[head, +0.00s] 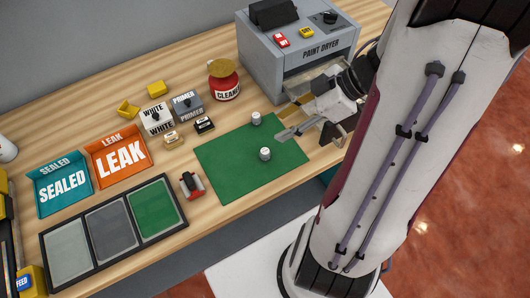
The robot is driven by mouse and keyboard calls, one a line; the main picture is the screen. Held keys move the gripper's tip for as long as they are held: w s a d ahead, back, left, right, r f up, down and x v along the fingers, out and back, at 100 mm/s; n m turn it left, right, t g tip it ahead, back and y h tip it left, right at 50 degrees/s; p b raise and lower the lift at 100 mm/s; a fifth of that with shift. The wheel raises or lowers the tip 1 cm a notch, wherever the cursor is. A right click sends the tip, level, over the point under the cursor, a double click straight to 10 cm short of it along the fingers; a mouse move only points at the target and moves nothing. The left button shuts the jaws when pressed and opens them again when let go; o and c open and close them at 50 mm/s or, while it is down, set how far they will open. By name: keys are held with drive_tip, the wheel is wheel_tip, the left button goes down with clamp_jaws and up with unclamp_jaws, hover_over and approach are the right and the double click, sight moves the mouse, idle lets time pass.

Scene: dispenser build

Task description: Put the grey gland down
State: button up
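Two small pale grey-white cylindrical parts stand upright on the green mat (222,165). One part (256,118) is near the mat's back edge and the other part (265,154) is nearer its middle. I cannot tell which of them, if either, is the grey gland. My gripper (284,122) is low over the right side of the mat, to the right of both parts and apart from them. Its fingers point left and look spread, with nothing visible between them. My arm hides part of the bench behind it.
A grey paint dryer (290,55) stands behind my gripper. A red cleaner pot (223,82), white block (155,118) and primer block (188,104) stand at the back. Orange LEAK bin (120,160), teal SEALED bin (62,190) and a three-panel tray (183,226) are left.

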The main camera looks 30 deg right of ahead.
approach(266, 151)
drive_tip(key=shift+x, duration=1.35)
drive_tip(key=shift+f, duration=0.1)
drive_tip(key=shift+x, duration=1.2)
drive_tip(key=shift+a, duration=0.1)
drive_tip(key=shift+x, duration=2.6)
drive_tip(key=c, duration=0.9)
drive_tip(key=shift+c, duration=0.4)
